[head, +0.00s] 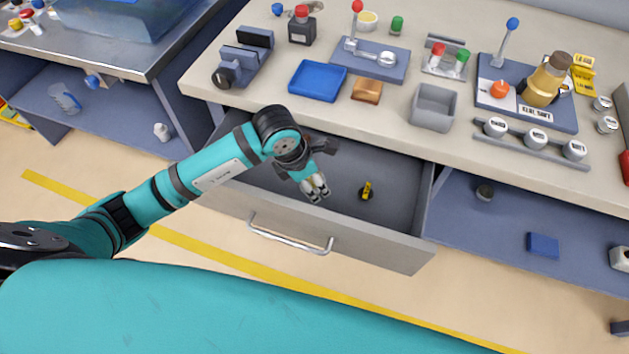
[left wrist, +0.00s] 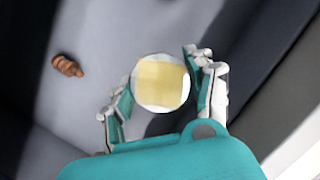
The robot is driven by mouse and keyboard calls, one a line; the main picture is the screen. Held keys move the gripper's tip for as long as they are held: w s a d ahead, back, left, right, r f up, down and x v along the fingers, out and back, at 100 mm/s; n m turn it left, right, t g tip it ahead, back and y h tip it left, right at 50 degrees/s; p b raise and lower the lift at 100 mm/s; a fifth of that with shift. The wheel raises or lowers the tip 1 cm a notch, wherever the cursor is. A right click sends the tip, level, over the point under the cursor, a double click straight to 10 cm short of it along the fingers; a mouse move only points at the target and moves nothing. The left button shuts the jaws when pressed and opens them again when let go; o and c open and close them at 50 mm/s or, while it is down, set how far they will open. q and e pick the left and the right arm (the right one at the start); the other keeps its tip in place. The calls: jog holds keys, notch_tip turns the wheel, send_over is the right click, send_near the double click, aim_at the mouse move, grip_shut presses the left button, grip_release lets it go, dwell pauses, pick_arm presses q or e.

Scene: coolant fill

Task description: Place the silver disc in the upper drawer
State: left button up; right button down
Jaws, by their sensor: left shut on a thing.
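The upper drawer (head: 375,252) is pulled open below the bench top, with its grey inside showing. My left gripper (head: 317,190) reaches down over the left-middle part of the open drawer. In the left wrist view, its two fingers (left wrist: 158,98) are closed on opposite sides of the silver disc (left wrist: 160,82), which shows a pale yellow reflection on its face. The drawer floor (left wrist: 105,38) lies behind the disc; I cannot tell whether the disc touches it. In the head view the gripper hides the disc. My right gripper is in neither view.
A small yellow and black item (head: 366,190) lies in the drawer, right of the gripper. A brown ridged item (left wrist: 67,65) shows in the left wrist view. The bench top (head: 385,130) holds a blue tray (head: 317,81), a grey bin (head: 433,106) and several fixtures.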

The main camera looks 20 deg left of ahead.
pick_arm(q)
jog(key=shift+f, duration=3.4)
jog(key=shift+f, duration=0.1)
jog(key=shift+f, duration=0.15)
jog(key=o, duration=0.9)
jog(key=shift+a+r, duration=0.1)
jog(key=shift+r, duration=0.55)
jog(key=v, duration=1.1)
jog(key=shift+s+r, duration=0.1)
